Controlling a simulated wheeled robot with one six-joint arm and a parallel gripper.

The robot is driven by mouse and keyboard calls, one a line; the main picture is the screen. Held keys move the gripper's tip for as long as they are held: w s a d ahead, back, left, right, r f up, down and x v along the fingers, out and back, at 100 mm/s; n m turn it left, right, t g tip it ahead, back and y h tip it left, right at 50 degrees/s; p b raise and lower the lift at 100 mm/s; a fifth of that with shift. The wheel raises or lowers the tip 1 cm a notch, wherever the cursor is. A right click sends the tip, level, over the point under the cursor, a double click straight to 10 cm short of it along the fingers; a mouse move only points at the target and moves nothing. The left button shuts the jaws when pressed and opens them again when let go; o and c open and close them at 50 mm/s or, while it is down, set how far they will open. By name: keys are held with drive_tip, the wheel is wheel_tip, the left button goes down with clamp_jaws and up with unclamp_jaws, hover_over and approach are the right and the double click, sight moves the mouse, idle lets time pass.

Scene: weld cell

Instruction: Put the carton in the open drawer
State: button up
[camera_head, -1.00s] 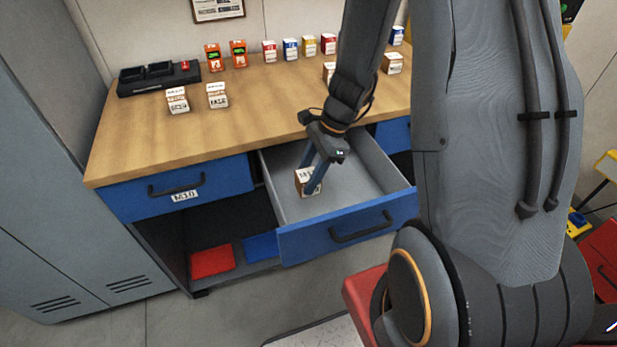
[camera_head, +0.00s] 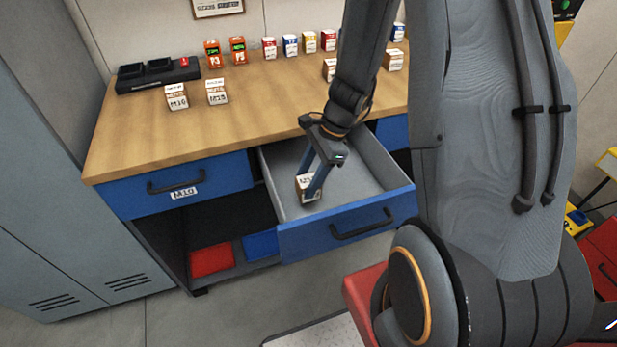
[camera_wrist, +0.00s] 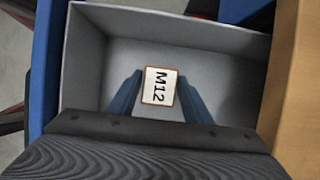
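The carton, labelled M12 (camera_wrist: 160,87), is a small white and brown box inside the open blue drawer (camera_head: 345,240). In the head view the carton (camera_head: 308,188) is near the drawer's left front part, and it appears to rest on the grey floor. My gripper (camera_wrist: 160,80) reaches down into the drawer with one blue finger on each side of the carton. Narrow gaps show between fingers and carton in the wrist view, so the gripper looks slightly open around it.
A shut drawer (camera_head: 175,187) is at the left. The open drawer's right side is empty.

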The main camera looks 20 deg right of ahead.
drive_tip(key=shift+o, duration=1.1)
drive_tip(key=shift+r, duration=0.15)
drive_tip(key=shift+r+p, duration=0.3)
drive_tip(key=shift+r, duration=0.05)
drive_tip(key=v, duration=1.2)
drive_tip(key=s+a+r+n+h, duration=0.1)
drive_tip(key=s+n, duration=0.3)
drive_tip(key=n, duration=0.5)
drive_tip(key=s+a+n+t+h, duration=0.1)
drive_tip(key=s+a+n+h, duration=0.2)
drive_tip(key=n, duration=0.6)
drive_tip(key=shift+s+a+r, duration=0.2)
drive_tip(key=shift+s+r, duration=0.2)
drive_tip(key=shift+s, duration=0.85)
drive_tip(key=shift+d, duration=0.1)
